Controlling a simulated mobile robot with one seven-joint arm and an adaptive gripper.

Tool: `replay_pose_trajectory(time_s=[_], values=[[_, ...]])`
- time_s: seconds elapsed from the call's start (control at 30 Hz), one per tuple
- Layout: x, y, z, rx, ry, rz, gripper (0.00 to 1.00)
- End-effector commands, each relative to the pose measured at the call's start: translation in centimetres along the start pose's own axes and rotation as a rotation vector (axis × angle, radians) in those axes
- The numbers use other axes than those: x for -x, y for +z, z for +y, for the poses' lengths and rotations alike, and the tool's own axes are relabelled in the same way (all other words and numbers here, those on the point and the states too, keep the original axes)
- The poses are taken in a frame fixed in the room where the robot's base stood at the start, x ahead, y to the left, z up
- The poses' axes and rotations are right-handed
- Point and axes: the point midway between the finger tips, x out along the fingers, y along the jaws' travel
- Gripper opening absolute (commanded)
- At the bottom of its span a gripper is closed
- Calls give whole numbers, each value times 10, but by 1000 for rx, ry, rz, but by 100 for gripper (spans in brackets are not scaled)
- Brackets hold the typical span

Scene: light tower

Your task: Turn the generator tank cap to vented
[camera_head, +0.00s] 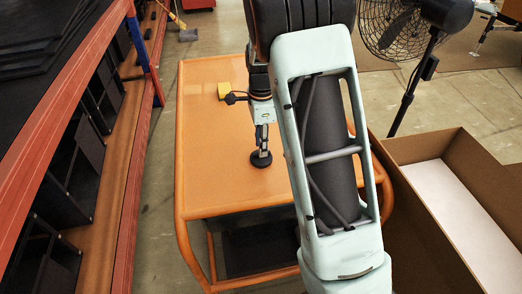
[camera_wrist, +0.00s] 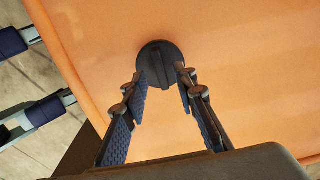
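The tank cap (camera_wrist: 160,58) is a dark round disc with a raised ridge across it, on the orange top of the generator (camera_head: 212,140). In the head view the cap (camera_head: 261,160) shows as a black disc below my gripper (camera_head: 262,146). In the wrist view my gripper (camera_wrist: 163,82) is open, its two fingers spread on either side of the cap's near part. A gap shows between the fingertips, with the ridge between them. I cannot tell whether either finger touches the cap. No vented or closed marking is readable.
An orange tube frame (camera_head: 184,235) surrounds the generator. A shelf rack (camera_head: 62,130) stands left, an open cardboard box (camera_head: 432,220) right, and a black fan (camera_head: 405,28) behind.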

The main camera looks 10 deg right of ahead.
Motion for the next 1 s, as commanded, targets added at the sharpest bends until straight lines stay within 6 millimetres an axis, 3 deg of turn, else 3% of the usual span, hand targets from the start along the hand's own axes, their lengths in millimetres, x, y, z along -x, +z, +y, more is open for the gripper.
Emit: replay_pose_trajectory(time_s=[0.2,0.5,0.77,1.0], values=[[-22,0,0,0,-1,-1,26],[-24,1,0,1,-2,-1,26],[-24,0,0,0,-2,-1,0],[-23,0,0,2,-2,-1,0]])
